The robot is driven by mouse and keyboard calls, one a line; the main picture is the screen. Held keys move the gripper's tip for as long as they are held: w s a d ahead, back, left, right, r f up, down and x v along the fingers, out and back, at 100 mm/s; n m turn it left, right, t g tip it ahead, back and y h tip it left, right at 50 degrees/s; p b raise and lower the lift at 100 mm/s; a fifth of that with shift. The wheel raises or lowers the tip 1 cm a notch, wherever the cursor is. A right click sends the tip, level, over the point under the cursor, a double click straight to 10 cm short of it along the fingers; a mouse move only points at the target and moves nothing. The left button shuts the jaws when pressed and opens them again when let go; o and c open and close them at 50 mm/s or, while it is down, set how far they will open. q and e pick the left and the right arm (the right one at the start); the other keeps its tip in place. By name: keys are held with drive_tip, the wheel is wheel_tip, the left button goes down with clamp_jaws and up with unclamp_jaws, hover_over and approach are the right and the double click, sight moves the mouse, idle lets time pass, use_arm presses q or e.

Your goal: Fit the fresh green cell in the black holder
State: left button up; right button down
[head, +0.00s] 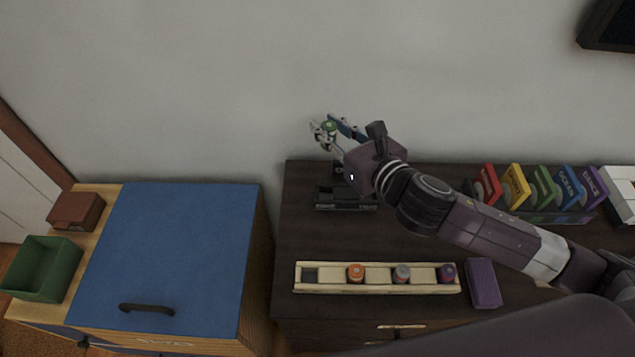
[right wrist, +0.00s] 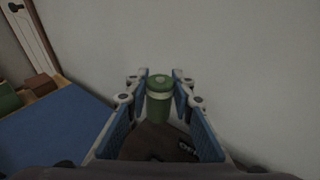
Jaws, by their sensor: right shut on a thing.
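My right gripper (head: 331,131) is shut on the green cell (head: 329,126), above the back of the dark desk. In the right wrist view, the green cell (right wrist: 159,104) stands upright between the blue finger pads and has a pale band near its top. The black holder (head: 345,198) sits on the desk below the gripper, near the wall. The cell is above the holder and apart from it in the head view. Part of the holder is hidden by my right gripper and wrist. My left gripper is not in view.
A wooden rack (head: 377,290) at the front holds orange, grey and purple cells; its leftmost slot is empty. A purple box (head: 483,283) lies beside it. Coloured books (head: 540,187) stand at right. A blue-topped cabinet (head: 175,255), green bin (head: 41,268) and brown box (head: 76,210) are left.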

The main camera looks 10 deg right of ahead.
drive_tip(key=shift+f, duration=0.25)
wheel_tip(320, 180, down, 6)
drive_tip(key=b, duration=0.3)
hover_over(326, 187)
drive_tip(key=s, duration=0.2)
drive_tip(key=f, duration=0.9)
drive_tip(key=shift+a, duration=0.2)
wheel_tip(326, 187, down, 4)
drive_tip(key=shift+w+f+b, duration=0.1)
drive_tip(key=shift+b, duration=0.55)
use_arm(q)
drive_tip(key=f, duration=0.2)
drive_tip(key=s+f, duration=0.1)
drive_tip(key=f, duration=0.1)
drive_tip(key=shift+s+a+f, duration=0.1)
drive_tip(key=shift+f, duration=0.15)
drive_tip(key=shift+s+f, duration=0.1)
